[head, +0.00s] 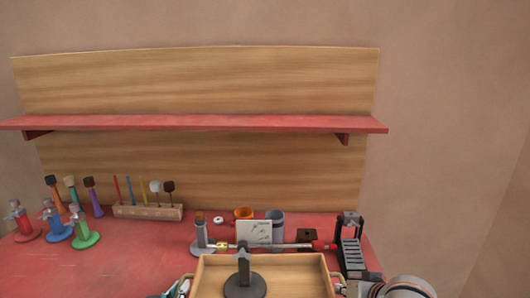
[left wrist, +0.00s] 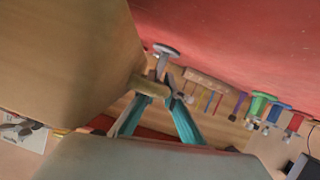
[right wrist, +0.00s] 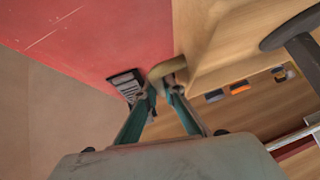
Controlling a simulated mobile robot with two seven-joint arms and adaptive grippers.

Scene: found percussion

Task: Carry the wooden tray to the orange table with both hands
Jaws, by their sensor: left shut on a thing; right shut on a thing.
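The wooden tray (head: 305,276) is at the bottom of the head view, cut off by the lower edge. A dark grey stand (head: 244,284) with a round base is in it. My left gripper (head: 180,289) is at the tray's left side; in the left wrist view its teal fingers are shut on the tray's left handle (left wrist: 150,86). My right gripper (head: 344,288) is at the right side, its fingers shut on the right handle (right wrist: 167,68). I cannot tell how far the tray is above the red tabletop. No orange table is clearly in view.
A red workbench (head: 140,245) lies ahead, with a red shelf (head: 200,123) above. Coloured stands (head: 84,230), a mallet rack (head: 148,212), an orange cup (head: 243,213), a white card (head: 254,232) and a black ridged device (head: 351,255) stand on it. A horizontal rod crosses behind the tray.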

